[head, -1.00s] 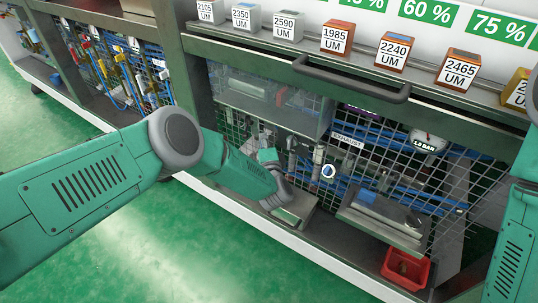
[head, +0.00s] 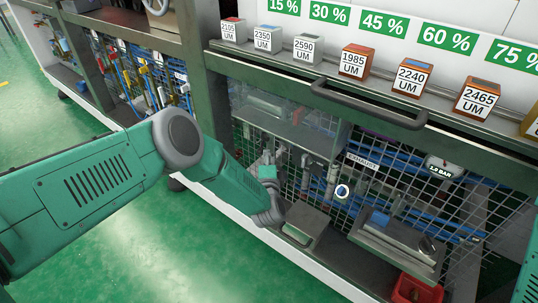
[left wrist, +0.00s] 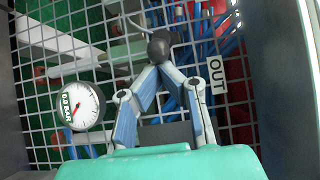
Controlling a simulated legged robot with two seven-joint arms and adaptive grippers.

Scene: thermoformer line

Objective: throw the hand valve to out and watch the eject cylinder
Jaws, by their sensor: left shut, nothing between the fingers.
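A dark round knob (left wrist: 158,47), which looks like the hand valve's lever end, shows in the left wrist view. An OUT label (left wrist: 216,75) is to its right. My left gripper (left wrist: 158,66) is shut and empty, its fingertips right at the knob; I cannot tell whether they touch it. In the head view my left gripper (head: 268,160) is at the wire mesh, its fingers hard to make out. A round gauge (left wrist: 80,105) reading 0.0 bar is left of the fingers. I cannot identify the eject cylinder for sure. My right gripper is out of view.
Wire mesh (head: 465,215) with blue hoses covers the lower bay, with an EXHAUST label (head: 363,161). A dark handle bar (head: 368,105) juts out above. Several marked blocks stand on the ledge. A red bin (head: 418,289) is at lower right. The green floor at left is clear.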

